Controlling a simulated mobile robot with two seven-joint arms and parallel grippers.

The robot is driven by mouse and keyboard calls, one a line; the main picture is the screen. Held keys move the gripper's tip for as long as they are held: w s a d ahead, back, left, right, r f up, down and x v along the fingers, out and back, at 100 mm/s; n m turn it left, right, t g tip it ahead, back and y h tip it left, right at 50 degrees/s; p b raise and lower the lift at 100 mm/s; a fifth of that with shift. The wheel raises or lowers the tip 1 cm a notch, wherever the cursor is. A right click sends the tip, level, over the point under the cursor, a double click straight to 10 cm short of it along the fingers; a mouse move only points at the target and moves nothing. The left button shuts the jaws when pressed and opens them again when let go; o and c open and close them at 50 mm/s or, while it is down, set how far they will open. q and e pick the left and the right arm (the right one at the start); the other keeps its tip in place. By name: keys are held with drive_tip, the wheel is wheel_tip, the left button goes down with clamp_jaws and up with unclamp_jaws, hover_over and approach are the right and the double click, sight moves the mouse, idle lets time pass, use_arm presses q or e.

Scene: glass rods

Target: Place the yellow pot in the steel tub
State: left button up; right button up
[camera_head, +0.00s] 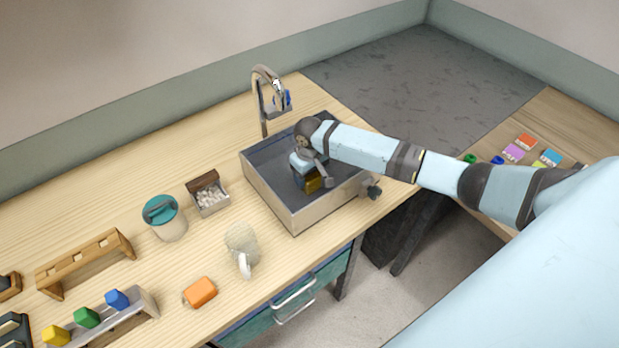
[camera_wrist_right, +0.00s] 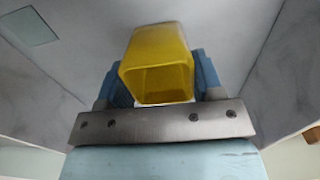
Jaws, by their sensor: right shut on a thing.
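The steel tub (camera_head: 262,190) is a grey, box-shaped basin set in the wooden counter under a tap. The yellow pot (camera_head: 313,185) is inside the tub's outline in the head view, partly hidden by my right gripper (camera_head: 312,176). In the right wrist view the yellow pot (camera_wrist_right: 158,48) is a squarish hollow cup between the blue fingers of my right gripper (camera_wrist_right: 160,78), which is shut on it. Grey tub walls surround it there. I cannot tell whether the pot touches the tub's floor. My left gripper is not in view.
A tap (camera_head: 262,98) rises behind the tub. On the counter to the left are a box of white pieces (camera_head: 209,198), a teal-topped canister (camera_head: 165,218), a pale mug (camera_head: 241,246) and an orange block (camera_head: 200,292). A small dark object (camera_head: 371,187) is at the tub's right side.

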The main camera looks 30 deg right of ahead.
drive_tip(key=shift+f, duration=0.1)
drive_tip(key=o, duration=1)
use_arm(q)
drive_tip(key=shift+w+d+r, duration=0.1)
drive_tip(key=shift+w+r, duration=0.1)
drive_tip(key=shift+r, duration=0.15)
use_arm(e)
drive_tip(key=shift+r, duration=0.4)
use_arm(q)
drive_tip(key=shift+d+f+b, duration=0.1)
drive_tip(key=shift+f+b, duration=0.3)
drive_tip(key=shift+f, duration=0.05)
use_arm(e)
wheel_tip(320, 180, up, 12)
drive_tip(key=shift+f, duration=0.2)
